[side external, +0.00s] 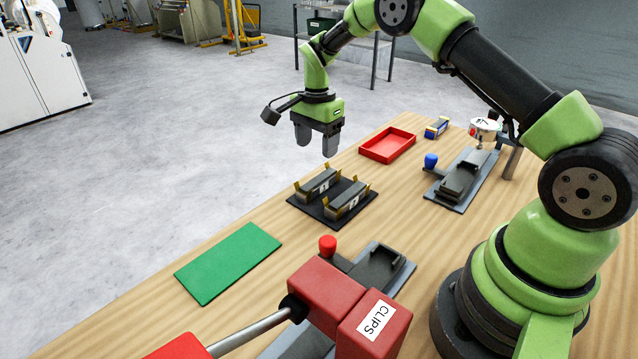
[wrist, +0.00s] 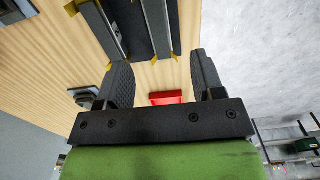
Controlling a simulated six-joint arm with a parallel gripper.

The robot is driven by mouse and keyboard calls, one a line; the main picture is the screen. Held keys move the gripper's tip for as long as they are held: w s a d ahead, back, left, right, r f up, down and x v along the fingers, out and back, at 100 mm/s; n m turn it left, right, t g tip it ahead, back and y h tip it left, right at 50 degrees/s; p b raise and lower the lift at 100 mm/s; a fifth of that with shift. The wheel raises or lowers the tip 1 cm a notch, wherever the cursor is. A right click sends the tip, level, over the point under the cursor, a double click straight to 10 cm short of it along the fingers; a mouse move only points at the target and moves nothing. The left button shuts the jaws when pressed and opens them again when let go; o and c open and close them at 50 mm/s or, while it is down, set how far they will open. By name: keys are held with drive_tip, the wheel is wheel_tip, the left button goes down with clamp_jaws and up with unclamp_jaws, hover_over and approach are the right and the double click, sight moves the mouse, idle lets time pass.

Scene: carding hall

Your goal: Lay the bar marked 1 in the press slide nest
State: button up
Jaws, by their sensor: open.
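Two grey bars lie side by side on a black rack (side external: 331,222) with yellow end guides. The farther bar (side external: 318,184) and the nearer bar (side external: 347,201) each carry a small white label; I cannot read the numbers surely. My gripper (side external: 316,150) is open and empty, above and beyond the rack, fingers pointing down. In the wrist view the fingers (wrist: 160,80) are apart, with one bar (wrist: 157,28) and the other bar (wrist: 100,28) at the top. One slide with a grey nest (side external: 380,266) is by the red CLIPS press (side external: 335,290); another slide nest (side external: 460,182) is by the white-headed press (side external: 484,128).
A green mat (side external: 228,263) lies at front left. Red and blue knobs stand up beside the slides. Bare wood lies between them.

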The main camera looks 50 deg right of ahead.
sight(319, 178)
drive_tip(key=f, duration=0.9)
drive_tip(key=shift+s+d+f, duration=0.1)
drive_tip(key=shift+d+f, duration=0.1)
drive_tip(key=shift+f, duration=0.05)
drive_tip(key=shift+c, duration=0.3)
clamp_jaws()
drive_tip(key=shift+r, duration=0.1)
